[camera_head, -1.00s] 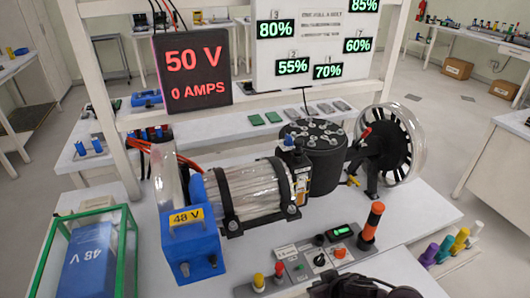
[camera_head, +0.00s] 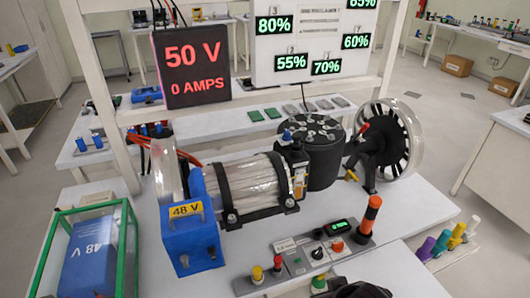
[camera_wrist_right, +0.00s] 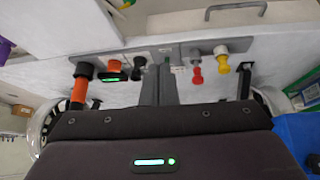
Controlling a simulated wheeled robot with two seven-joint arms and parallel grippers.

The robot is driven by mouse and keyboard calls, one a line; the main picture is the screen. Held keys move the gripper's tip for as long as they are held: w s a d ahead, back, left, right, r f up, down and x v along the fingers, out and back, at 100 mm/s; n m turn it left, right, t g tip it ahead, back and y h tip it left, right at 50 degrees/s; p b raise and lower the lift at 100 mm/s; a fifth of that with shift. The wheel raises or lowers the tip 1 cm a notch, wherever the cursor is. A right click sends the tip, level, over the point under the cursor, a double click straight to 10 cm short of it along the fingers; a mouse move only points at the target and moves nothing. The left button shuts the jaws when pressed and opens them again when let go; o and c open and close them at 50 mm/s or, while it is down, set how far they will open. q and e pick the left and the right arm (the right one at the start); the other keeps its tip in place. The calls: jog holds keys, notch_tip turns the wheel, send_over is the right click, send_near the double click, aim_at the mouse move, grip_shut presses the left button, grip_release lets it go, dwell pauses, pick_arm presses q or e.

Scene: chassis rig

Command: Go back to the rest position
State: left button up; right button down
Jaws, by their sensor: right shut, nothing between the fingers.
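My right gripper shows in the right wrist view (camera_wrist_right: 166,72), where its fingers are together with nothing between them. They point toward the control panel (camera_wrist_right: 237,47); I cannot tell the exact gap. In the head view only a dark part of my right arm shows at the bottom edge, in front of the control panel (camera_head: 268,283), with the fingertips not visible. My left gripper is in neither view.
The white bench bears the blue 48 V box (camera_head: 192,243), a clear ribbed cylinder (camera_head: 258,182), a black drum (camera_head: 322,165) and a spoked wheel (camera_head: 395,145). An orange-topped post (camera_head: 370,215) stands by the panel. A green-framed case (camera_head: 130,255) is at left.

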jog(key=s+d+m+g, duration=0.1)
jog(key=s+d+g, duration=0.1)
jog(key=s+d, duration=0.4)
jog(key=s+f+g, duration=0.1)
jog(key=s+f, duration=0.2)
jog(key=f, duration=1.4)
jog(key=s+f+g, duration=0.1)
jog(key=s+f, duration=0.2)
jog(key=f, duration=1.5)
jog(key=s+d+f+g, duration=0.1)
jog(key=s+d+f, duration=0.2)
jog(key=s+f, duration=1)
jog(key=s, duration=0.3)
jog(key=shift+s+f+h, duration=0.15)
jog(key=shift+s+h, duration=0.2)
jog(key=shift+h, duration=0.05)
